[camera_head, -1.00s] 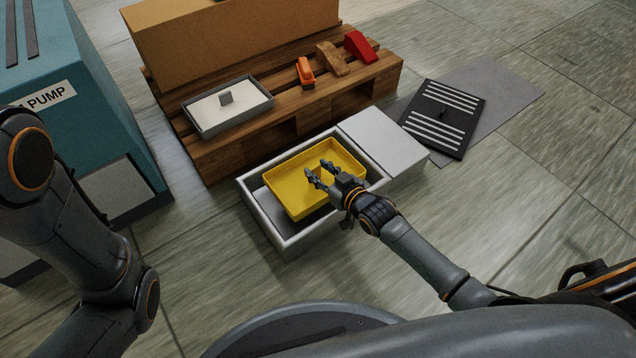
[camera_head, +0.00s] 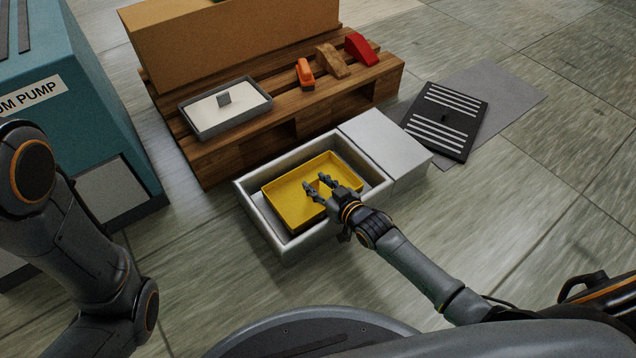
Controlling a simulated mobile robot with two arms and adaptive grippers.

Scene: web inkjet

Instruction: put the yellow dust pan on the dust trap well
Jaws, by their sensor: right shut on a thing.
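The yellow dust pan (camera_head: 288,196) is a shallow rectangular tray. It sits level inside the open recess of the dust trap well (camera_head: 259,223), a pale grey box on the floor. Its rim is at about the well's rim height, with a dark gap at the left; whether it touches the bottom is hidden. My right gripper (camera_head: 317,183) is over the pan's right part and shut on it; the exact grip point is hard to see. My left arm shows at the left, but its gripper is out of view.
A pale block (camera_head: 385,147) adjoins the well. Behind stands a wooden pallet (camera_head: 285,125) with a white tray (camera_head: 208,109), an orange tool (camera_head: 305,74), a brown brush (camera_head: 331,60) and a red one (camera_head: 361,48). A black slotted plate (camera_head: 446,120) lies right. A teal pump (camera_head: 90,120) stands left.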

